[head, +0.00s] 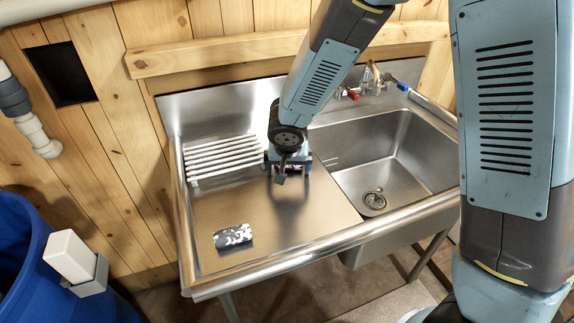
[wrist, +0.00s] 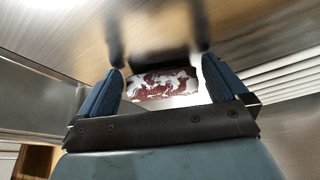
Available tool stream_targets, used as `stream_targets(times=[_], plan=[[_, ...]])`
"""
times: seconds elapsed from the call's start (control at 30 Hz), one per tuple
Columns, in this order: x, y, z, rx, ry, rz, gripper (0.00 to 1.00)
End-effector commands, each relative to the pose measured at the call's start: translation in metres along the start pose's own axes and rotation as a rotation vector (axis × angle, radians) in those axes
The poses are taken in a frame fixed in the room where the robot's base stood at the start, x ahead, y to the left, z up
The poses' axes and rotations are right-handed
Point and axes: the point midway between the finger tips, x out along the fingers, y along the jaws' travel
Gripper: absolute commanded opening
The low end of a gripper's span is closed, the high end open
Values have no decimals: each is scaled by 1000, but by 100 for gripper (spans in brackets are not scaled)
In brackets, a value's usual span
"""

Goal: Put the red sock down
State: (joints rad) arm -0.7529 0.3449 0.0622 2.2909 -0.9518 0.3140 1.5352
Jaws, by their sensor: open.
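The red sock (wrist: 165,84), a red-and-white patterned piece, shows in the wrist view between the two fingers of my gripper (wrist: 162,70). The fingers are open, with a finger on either side of it. I cannot tell whether it touches the steel or a finger. In the head view my gripper (head: 288,168) is low over the steel drainboard (head: 285,225), just right of the white slats. The red sock cannot be made out there; my gripper hides that spot.
A black-and-white patterned piece of cloth (head: 232,237) lies at the drainboard's front left. White slats (head: 220,157) lie at the back left. The sink basin (head: 385,165) with its taps (head: 368,78) is to the right. A blue bin (head: 25,250) stands at the left. The front drainboard is mostly clear.

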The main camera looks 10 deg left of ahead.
Motion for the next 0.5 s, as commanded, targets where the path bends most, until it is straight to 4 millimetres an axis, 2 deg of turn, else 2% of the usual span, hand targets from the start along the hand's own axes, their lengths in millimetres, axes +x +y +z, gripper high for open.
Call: stream_targets(times=[0.17, 0.5], plan=[[0, 0, 0, 1, -1, 0, 98], [0, 0, 0, 1, -1, 0, 66]])
